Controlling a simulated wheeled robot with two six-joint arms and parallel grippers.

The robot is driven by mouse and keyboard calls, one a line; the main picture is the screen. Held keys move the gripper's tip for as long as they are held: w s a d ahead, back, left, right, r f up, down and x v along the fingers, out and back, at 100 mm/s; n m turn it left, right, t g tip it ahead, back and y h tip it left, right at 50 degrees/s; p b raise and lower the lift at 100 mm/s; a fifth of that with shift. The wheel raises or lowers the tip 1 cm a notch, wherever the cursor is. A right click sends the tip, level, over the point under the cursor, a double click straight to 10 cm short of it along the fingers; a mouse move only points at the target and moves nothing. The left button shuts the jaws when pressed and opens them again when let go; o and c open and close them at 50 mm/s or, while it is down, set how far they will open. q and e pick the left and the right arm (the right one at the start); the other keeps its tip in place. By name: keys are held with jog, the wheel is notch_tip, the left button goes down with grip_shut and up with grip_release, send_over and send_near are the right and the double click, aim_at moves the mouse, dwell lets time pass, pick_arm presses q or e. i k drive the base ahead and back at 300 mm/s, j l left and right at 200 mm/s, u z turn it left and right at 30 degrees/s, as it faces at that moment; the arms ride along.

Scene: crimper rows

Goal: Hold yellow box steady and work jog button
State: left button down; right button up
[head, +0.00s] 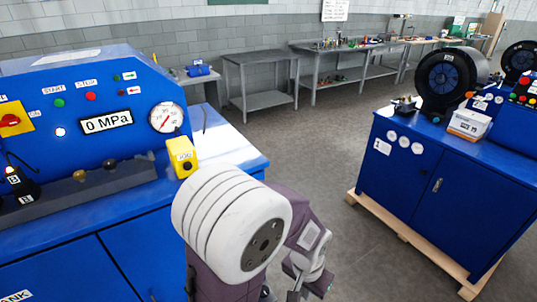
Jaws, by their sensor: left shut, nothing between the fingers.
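The yellow box (182,157), labelled JOG, sits at the right end of the blue machine (80,150) on the left, by its worktop edge. My white arm joint stands just below the box. My right gripper is not in view.
The machine carries a 0 MPa display (107,122), a pressure gauge (166,118), start and stop buttons and a red-yellow switch (12,120). Another blue machine (440,160) stands on a wooden pallet at right. Grey floor (300,150) is free between them; metal benches (262,80) stand behind.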

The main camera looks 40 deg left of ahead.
aim_at(187, 166)
jog(key=i+l, duration=0.15)
jog(key=i, duration=0.3)
jog(key=i+l, duration=0.15)
jog(key=i, duration=0.3)
jog(key=i+l, duration=0.15)
jog(key=i, duration=0.25)
jog(key=i+j+u, duration=0.2)
jog(key=i+u, duration=0.25)
jog(key=i+j+u, duration=0.1)
jog(key=u, duration=0.35)
jog(key=i+l+u, duration=0.1)
jog(key=i+u, duration=0.35)
jog(key=i+l+u, duration=0.2)
jog(key=i+u, duration=0.25)
jog(key=i+l+u, duration=0.2)
jog(key=u, duration=0.25)
jog(key=i+l+u, duration=0.25)
jog(key=l+u, duration=0.15)
jog(key=i+u, duration=0.15)
jog(key=u, duration=0.35)
jog(key=i+l+u, duration=0.1)
jog(key=u, duration=0.35)
jog(key=i+l+u, duration=0.15)
jog(key=u, duration=0.35)
jog(key=i+l+u, duration=0.2)
jog(key=u, duration=0.3)
jog(key=l+u, duration=0.2)
jog(key=u, duration=0.3)
jog(key=i, duration=0.05)
